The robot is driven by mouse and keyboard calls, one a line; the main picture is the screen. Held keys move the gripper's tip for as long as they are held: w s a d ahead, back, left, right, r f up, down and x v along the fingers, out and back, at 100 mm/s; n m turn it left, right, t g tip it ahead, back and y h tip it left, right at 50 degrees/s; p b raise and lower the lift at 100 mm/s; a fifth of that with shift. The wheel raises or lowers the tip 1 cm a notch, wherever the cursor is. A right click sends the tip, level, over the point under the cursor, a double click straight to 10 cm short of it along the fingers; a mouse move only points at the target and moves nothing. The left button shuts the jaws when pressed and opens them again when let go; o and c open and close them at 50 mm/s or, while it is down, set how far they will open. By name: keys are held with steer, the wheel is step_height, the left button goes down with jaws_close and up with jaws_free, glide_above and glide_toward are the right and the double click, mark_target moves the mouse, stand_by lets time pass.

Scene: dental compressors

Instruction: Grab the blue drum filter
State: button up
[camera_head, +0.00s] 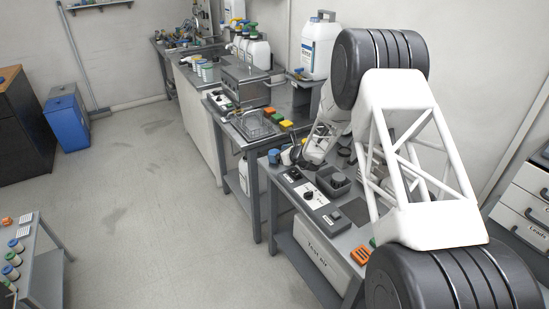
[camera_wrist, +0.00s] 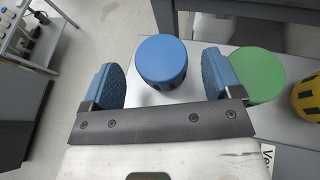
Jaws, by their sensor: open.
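The blue drum filter (camera_wrist: 161,58) is a short round cylinder with a plain blue top and dark marks on its side. It stands upright on a light grey surface near its edge. In the head view the blue drum (camera_head: 274,157) is at the left corner of the near bench. My gripper (camera_wrist: 163,78) is open, with blue pads on both fingers. In the wrist view the drum shows between and just beyond the fingers, with a gap on each side. In the head view my gripper (camera_head: 297,153) is just right of the drum, partly hidden by my arm.
A green drum (camera_wrist: 258,75) stands close to the right finger, partly covered by it in the wrist view. A yellow drum (camera_wrist: 307,100) is at the right edge.

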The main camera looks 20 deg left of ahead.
mark_target(275, 152)
steer(key=shift+x, duration=1.45)
steer(key=c, duration=1)
steer(key=shift+r, duration=0.1)
steer(key=shift+r, duration=0.8)
step_height(275, 152, up, 2)
steer(key=s+d, duration=0.2)
steer(key=s, duration=0.2)
steer(key=s+d+r, duration=0.1)
steer(key=s+d, duration=0.1)
steer(key=s, duration=0.3)
steer(key=s+d, duration=0.2)
steer(key=s, duration=0.3)
steer(key=shift+s+d+r, duration=0.15)
steer(key=shift+s+d, duration=0.05)
steer(key=shift+d, duration=0.2)
